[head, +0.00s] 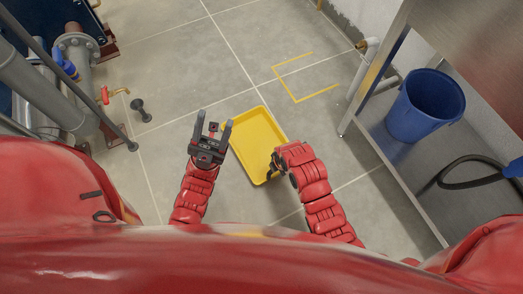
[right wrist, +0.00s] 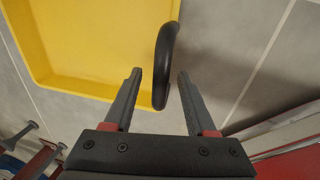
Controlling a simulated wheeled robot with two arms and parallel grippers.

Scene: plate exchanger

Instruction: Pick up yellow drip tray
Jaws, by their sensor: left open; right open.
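The yellow drip tray (head: 256,139) lies on the grey tiled floor in the middle of the head view. My left gripper (head: 213,125) is open and empty beside the tray's left edge. My right gripper (head: 275,165) is at the tray's right edge in the head view, its fingers mostly hidden by my arm. In the right wrist view the tray (right wrist: 85,45) fills the upper left. A black curved handle (right wrist: 162,70) at its edge reaches between the open fingers of my right gripper (right wrist: 160,85); the fingers look apart from it.
A metal shelf (head: 405,160) with a blue bucket (head: 425,105) and a black hose (head: 470,165) stands at the right. Grey pipes with valves (head: 80,60) stand at the left. Yellow floor tape (head: 285,85) marks a corner beyond the tray. The floor between is clear.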

